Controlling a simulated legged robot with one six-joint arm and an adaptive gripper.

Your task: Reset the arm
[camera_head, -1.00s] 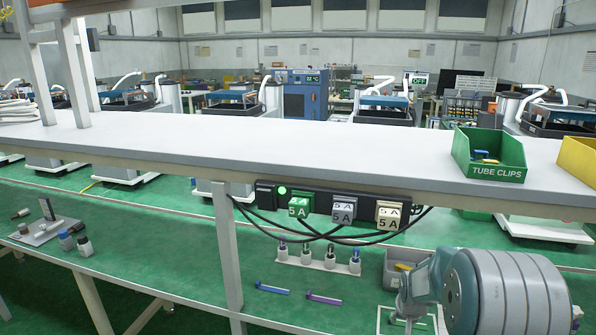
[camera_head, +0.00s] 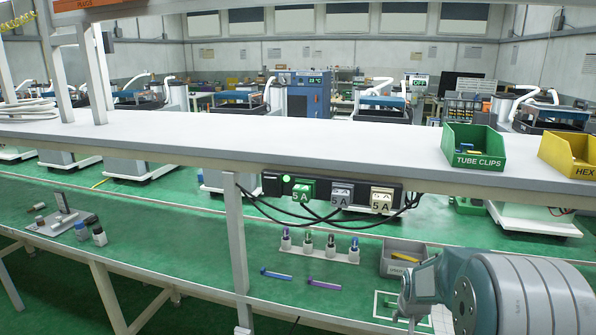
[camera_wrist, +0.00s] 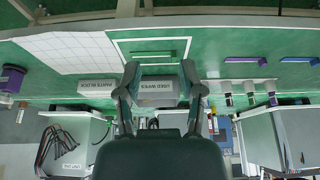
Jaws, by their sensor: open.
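My arm fills the lower right of the head view, with its wrist end over the green lower bench (camera_head: 170,240). My gripper (camera_wrist: 160,74) shows in the wrist view, its two dark fingers apart with nothing held between them. A grey labelled bin (camera_wrist: 157,88) appears behind the gap between the fingers, apart from them as far as I can tell. A green stick (camera_wrist: 145,54) lies inside a white outlined square just beyond the fingertips.
A white rack (camera_head: 320,254) of tubes, a blue stick (camera_head: 276,274) and a purple stick (camera_head: 323,284) are left of my arm. Above is a white shelf (camera_head: 300,138) with a power strip and hanging cables, plus a green bin (camera_head: 475,160) and yellow bin (camera_head: 572,163).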

